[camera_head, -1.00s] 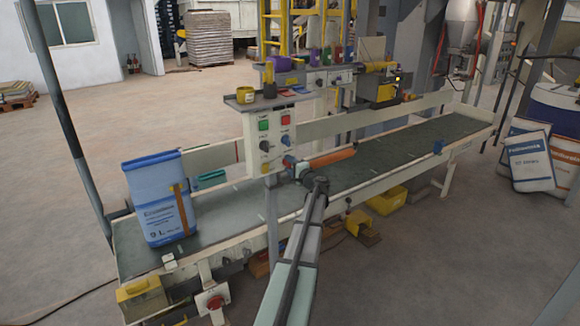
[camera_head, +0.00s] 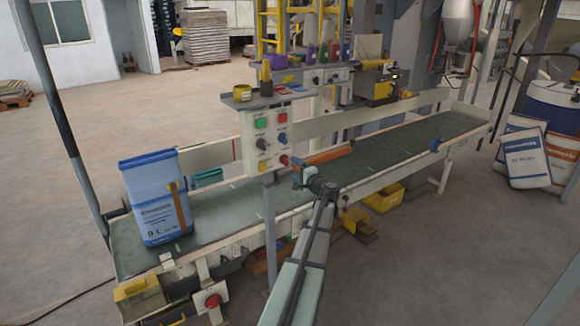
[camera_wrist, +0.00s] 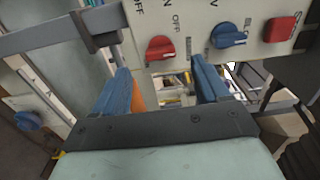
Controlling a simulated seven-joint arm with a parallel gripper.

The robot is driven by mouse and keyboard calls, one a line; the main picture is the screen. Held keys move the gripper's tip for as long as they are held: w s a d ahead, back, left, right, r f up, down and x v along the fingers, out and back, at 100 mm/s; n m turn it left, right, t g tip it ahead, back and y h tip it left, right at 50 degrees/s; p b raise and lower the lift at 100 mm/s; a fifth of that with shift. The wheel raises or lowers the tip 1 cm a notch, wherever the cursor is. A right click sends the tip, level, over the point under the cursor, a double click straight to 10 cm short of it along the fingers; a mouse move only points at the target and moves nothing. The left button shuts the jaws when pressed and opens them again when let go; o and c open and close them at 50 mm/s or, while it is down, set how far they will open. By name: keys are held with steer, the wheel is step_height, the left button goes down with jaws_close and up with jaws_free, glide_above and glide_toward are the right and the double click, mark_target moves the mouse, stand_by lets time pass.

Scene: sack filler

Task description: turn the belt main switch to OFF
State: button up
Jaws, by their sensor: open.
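The control panel (camera_head: 270,138) stands on a post in front of the belt. Low on it sits a red turning knob (camera_head: 284,160); in the wrist view this red knob (camera_wrist: 160,48) has OFF printed beside it. I cannot read its label or set position fully, so I cannot confirm it is the belt main switch. My gripper (camera_head: 294,165) is just in front of the panel's lower right edge. In the wrist view its blue fingers (camera_wrist: 160,70) are spread and empty, with the red knob beyond the gap, apparently untouched.
A blue knob (camera_wrist: 228,35) and a red button (camera_wrist: 280,28) sit close to the red knob. The belt (camera_head: 385,150) runs behind the panel, with a blue-and-white sack (camera_head: 155,205) at its left. Another red knob (camera_head: 212,301) is low on the conveyor frame.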

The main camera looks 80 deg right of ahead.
steer(key=v, duration=0.7)
steer(key=shift+a, duration=0.1)
stand_by(0.5)
